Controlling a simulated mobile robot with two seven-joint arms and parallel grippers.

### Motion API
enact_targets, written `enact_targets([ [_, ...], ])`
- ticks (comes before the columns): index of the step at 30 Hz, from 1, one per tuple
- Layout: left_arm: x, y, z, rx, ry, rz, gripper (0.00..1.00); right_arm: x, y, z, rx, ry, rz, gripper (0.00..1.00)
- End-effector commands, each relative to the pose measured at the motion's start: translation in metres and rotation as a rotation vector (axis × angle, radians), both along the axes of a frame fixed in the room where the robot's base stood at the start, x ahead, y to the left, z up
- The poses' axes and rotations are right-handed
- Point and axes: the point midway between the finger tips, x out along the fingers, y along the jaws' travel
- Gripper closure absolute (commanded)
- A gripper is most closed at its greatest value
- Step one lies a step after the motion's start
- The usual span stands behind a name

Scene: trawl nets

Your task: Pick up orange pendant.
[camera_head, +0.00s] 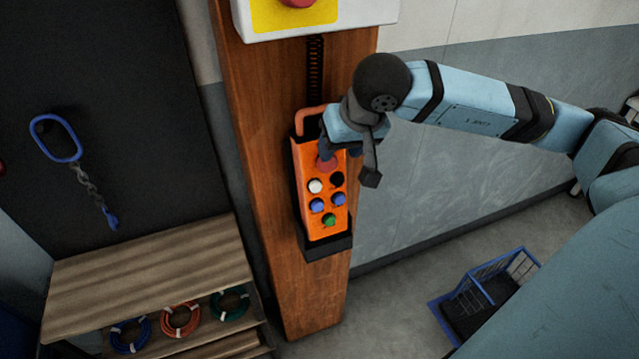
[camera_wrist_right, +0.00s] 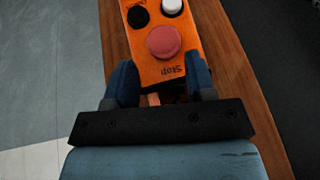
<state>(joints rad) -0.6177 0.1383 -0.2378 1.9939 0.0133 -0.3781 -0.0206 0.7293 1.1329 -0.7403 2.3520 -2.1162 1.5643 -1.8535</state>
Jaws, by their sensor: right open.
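The orange pendant (camera_head: 325,215) hangs upright on the front of a wooden post, seated in a black holder at its foot. It has a red stop button, a white, a black, two blue and a green button. My right gripper (camera_head: 328,150) is at its upper end. In the right wrist view the pendant (camera_wrist_right: 153,70) shows its red Stop button. There the open fingers of my right gripper (camera_wrist_right: 162,85) stand either side of the pendant's top end. Whether they touch it I cannot tell. My left gripper is not in view.
The wooden post (camera_head: 260,150) carries a white and yellow box (camera_head: 330,18) above, with a coiled cable between. A shelf (camera_head: 150,275) with coiled cables stands left. A blue hook (camera_head: 55,140) hangs on the dark panel. A blue basket (camera_head: 490,295) is on the floor right.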

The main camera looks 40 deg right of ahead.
Motion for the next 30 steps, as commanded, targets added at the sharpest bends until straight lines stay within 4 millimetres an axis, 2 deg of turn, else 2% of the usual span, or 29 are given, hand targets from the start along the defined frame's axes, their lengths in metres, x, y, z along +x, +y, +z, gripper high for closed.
enact_targets([
  [4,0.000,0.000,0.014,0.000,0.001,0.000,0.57,0.011,0.003,-0.017,0.003,0.006,0.000,0.50],
  [9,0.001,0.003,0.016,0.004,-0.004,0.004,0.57,0.018,0.003,-0.036,0.003,0.003,0.001,0.50],
  [17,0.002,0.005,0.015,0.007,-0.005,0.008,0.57,0.020,0.004,-0.040,0.003,0.001,0.001,0.50],
  [21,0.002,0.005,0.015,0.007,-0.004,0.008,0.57,0.020,0.004,-0.039,0.004,0.001,0.002,0.82],
  [24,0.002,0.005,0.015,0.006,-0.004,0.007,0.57,0.020,0.004,-0.039,0.004,0.001,0.002,1.00],
  [30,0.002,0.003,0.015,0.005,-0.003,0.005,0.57,0.020,0.003,-0.038,0.004,-0.002,0.002,1.00],
])
